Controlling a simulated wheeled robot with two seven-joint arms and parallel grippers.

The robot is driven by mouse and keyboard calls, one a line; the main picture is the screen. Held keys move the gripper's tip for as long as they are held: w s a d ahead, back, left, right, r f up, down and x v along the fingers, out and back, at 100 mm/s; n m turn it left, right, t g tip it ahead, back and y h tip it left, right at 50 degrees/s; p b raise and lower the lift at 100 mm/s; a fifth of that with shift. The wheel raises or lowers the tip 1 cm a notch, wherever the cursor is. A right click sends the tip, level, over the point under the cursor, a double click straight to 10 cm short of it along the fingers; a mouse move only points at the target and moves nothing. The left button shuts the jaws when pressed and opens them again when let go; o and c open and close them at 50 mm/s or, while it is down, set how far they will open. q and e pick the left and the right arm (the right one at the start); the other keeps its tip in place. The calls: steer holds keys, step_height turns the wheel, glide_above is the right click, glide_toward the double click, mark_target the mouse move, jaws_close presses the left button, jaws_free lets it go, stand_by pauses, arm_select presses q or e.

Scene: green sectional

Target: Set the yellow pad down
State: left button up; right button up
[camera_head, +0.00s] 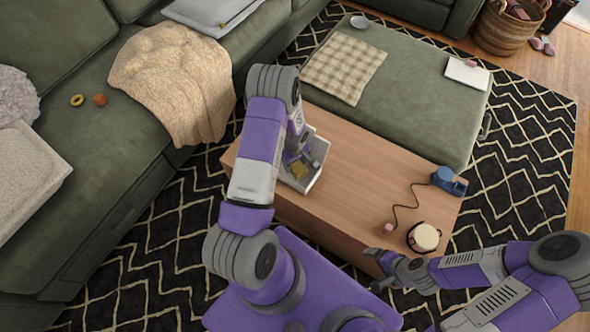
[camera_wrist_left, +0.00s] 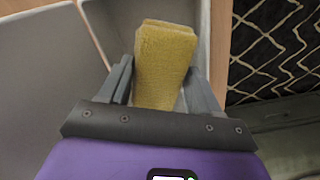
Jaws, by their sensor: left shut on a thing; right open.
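The yellow pad (camera_wrist_left: 163,62) is between the two fingers of my left gripper (camera_wrist_left: 163,82) in the left wrist view. The gripper is shut on it. In the head view the yellow pad (camera_head: 299,170) shows small at my left gripper (camera_head: 297,163), inside or just over a white tray (camera_head: 316,180) on the wooden table. I cannot tell whether the pad touches the tray's floor. The tray's pale walls (camera_wrist_left: 203,40) also show in the left wrist view. My right gripper (camera_head: 380,270) is open and empty by the table's near right edge.
The wooden table (camera_head: 365,180) has free room in its middle. A blue device (camera_head: 447,180) with a cord, a round cream-topped pot (camera_head: 424,237) and a small pink item (camera_head: 388,228) are at its right end. A green ottoman (camera_head: 430,100) stands behind, a green sofa (camera_head: 75,150) at left.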

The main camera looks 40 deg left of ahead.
mark_target(295, 169)
arm_select(q)
step_height(295, 169, down, 5)
steer(key=shift+r+b, duration=0.15)
steer(key=shift+b, duration=0.65)
steer(key=shift+r, duration=0.1)
steer(key=o, duration=0.7)
steer(key=shift+c, duration=0.2)
